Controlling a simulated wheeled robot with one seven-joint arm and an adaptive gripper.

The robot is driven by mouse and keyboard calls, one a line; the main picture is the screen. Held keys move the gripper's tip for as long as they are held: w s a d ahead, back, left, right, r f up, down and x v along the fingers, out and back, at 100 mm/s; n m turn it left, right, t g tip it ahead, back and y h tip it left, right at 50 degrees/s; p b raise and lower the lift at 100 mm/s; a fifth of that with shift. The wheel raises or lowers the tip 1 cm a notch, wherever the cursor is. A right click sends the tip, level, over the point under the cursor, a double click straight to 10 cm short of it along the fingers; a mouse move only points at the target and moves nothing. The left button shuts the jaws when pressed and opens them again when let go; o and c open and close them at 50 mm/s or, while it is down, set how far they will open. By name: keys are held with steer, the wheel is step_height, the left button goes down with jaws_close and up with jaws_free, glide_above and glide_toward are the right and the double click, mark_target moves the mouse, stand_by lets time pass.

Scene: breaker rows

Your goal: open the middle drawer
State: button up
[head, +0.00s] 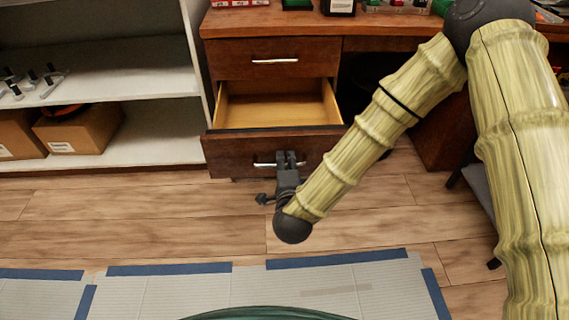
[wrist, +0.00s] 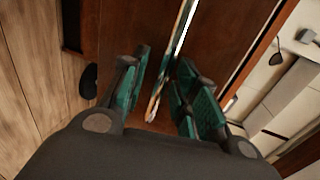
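The middle drawer (head: 230,154), in dark reddish wood, stands pulled out below the shut top drawer (head: 232,58). Its pale wooden inside shows and looks empty. Its silver bar handle (head: 262,164) is on the front face and also shows in the wrist view (wrist: 183,28). My gripper (head: 288,158) is at this handle in the head view. In the wrist view my gripper (wrist: 164,62) has its two green-padded fingers apart, with the handle running between them. Gaps show beside the bar, so the fingers do not look clamped on it. My gripper partly hides the handle in the head view.
A white shelf unit (head: 130,72) with cardboard boxes (head: 82,130) stands left of the desk (head: 375,22). Small items lie on the desktop. The wooden floor (head: 150,215) before the drawers is bare. A pale mat edged with blue tape (head: 170,269) lies nearer.

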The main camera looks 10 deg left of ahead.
steer(key=shift+d, duration=0.1)
steer(key=v, duration=1.2)
stand_by(0.4)
steer(key=s+d+f+n+g+h, duration=0.1)
steer(key=s+d+f+n+g, duration=0.25)
steer(key=d+f, duration=0.45)
steer(key=s+d+f+n+g, duration=0.3)
steer(key=d+f+n+g, duration=0.15)
steer(key=f, duration=0.75)
steer(key=s+d+f+n+g+h, duration=0.2)
steer(key=s+d+f+n+g, duration=0.15)
steer(key=s+d+f, duration=0.4)
steer(key=s+d+f+n+g+h, duration=0.1)
steer(key=s+d+f+n+g, duration=0.25)
steer(key=s+d, duration=0.7)
step_height(320, 180, up, 36)
steer(key=w+d+p, duration=0.1)
steer(key=p, duration=3.5)
steer(key=shift+w+d+m, duration=0.3)
steer(key=shift+d, duration=0.1)
